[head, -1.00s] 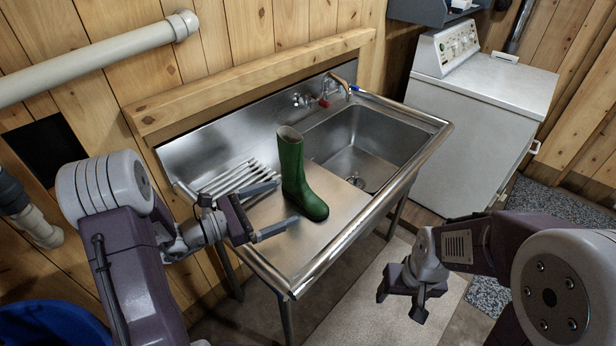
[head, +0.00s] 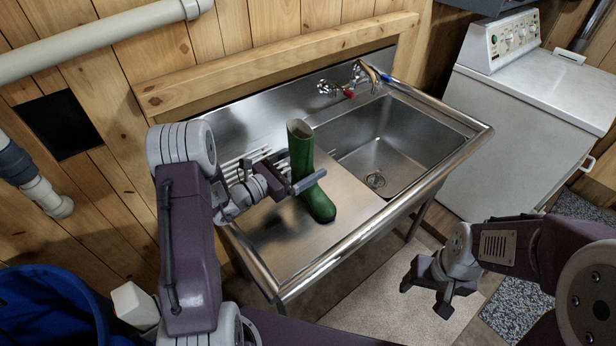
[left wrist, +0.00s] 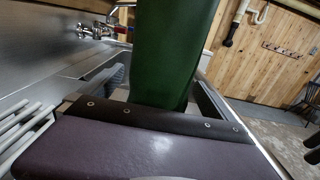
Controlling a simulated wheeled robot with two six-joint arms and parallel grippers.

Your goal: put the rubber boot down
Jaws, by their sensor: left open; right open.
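The green rubber boot (head: 317,193) stands upright on the steel drainboard of the sink (head: 290,245), left of the basin. Its toe points toward the front edge. My left gripper (head: 298,180) is open at the boot's shaft, with one finger crossing in front of it; the far finger is partly hidden. In the left wrist view the boot's shaft (left wrist: 172,50) rises close beyond the purple gripper body. I cannot tell whether the fingers touch it. My right gripper (head: 428,290) is open and empty, in front of the sink and over the floor.
The sink basin (head: 385,150) is empty, with taps (head: 345,88) at its back. A raised rack (head: 245,160) lies behind my left gripper. A white washing machine (head: 520,120) stands at the right. A blue bin (head: 50,305) is at the lower left.

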